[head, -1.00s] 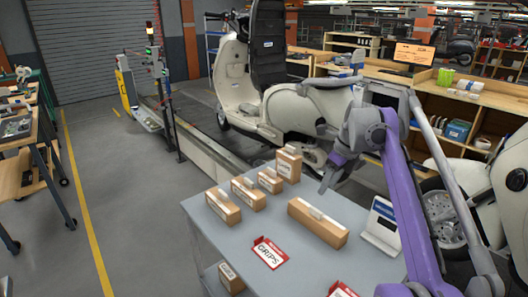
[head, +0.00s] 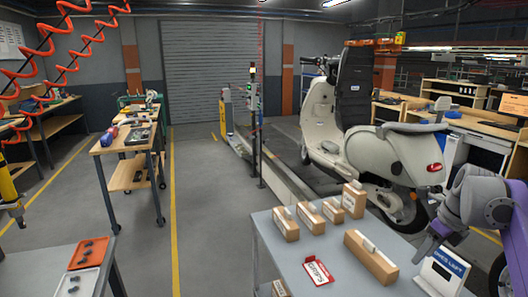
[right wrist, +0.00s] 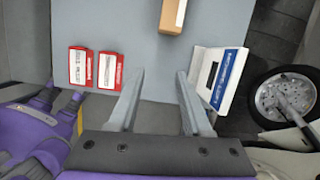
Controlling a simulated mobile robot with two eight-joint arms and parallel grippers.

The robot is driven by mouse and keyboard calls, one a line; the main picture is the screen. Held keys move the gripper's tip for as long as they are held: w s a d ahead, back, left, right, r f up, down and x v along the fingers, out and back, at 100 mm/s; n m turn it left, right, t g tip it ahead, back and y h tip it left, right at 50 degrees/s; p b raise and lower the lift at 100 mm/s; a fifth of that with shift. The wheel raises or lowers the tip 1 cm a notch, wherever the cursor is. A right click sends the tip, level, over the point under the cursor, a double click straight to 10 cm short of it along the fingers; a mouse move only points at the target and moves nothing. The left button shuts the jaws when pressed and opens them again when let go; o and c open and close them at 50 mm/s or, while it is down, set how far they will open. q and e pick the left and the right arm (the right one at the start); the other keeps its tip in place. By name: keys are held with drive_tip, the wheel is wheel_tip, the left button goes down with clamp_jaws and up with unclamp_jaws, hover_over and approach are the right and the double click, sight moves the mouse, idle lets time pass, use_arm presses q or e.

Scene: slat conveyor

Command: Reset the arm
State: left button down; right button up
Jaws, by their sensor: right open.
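My right gripper (head: 432,242) is at the right of the head view, on a purple arm. It is above the right side of a grey table (head: 310,262). In the right wrist view its two fingers (right wrist: 160,85) are apart, with only bare grey tabletop seen between them. The gripper touches no box.
A white display stand (right wrist: 222,78) is close right of the fingers. A scooter (head: 385,150) stands behind. Open floor (head: 215,215) lies left.

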drive_tip(key=s+a+f+n+p, duration=0.2)
drive_tip(key=s+a+n, duration=0.1)
drive_tip(key=a+n, duration=0.75)
use_arm(q)
wheel_tip(320, 180, up, 6)
drive_tip(key=w+p, duration=0.2)
drive_tip(key=p, duration=0.1)
drive_tip(key=shift+a, duration=0.15)
use_arm(e)
drive_tip(key=s+a+f+n+t, duration=0.1)
drive_tip(key=s+a+f+n, duration=0.6)
drive_tip(key=s+n, duration=0.3)
drive_tip(key=s+a+f+n+t, duration=0.1)
drive_tip(key=s+a+f+n, duration=0.6)
drive_tip(key=s+n, duration=0.3)
drive_tip(key=shift+a+f+n+h, duration=0.3)
drive_tip(key=shift+f+n+h, duration=0.1)
drive_tip(key=shift+f+n, duration=0.3)
